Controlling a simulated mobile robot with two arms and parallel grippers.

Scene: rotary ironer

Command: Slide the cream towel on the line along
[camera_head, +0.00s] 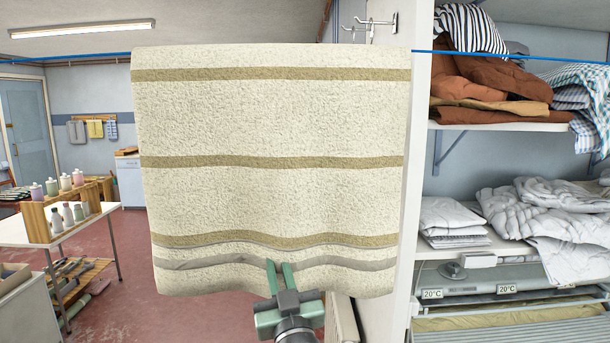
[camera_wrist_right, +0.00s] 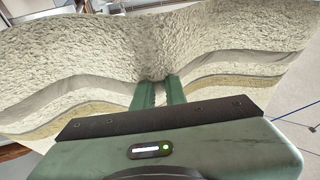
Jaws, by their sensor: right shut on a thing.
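The cream towel (camera_head: 270,115) with tan stripes hangs over the blue line (camera_head: 480,54), large in the middle of the head view. Its lower part ripples and bunches. My right gripper (camera_head: 279,268) is shut on the towel near its bottom edge, right of the towel's middle. In the right wrist view, both green fingers (camera_wrist_right: 158,92) pinch the towel (camera_wrist_right: 90,60), which folds inward between them. The towel hides the stretch of line it hangs on. My left gripper is not in view.
A white post (camera_head: 417,150) with a hook (camera_head: 375,24) stands close to the towel's right edge. Shelves with brown cloths (camera_head: 490,80) and white linens (camera_head: 545,215) lie beyond it. A table with bottles (camera_head: 70,213) stands at left. The red floor between is open.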

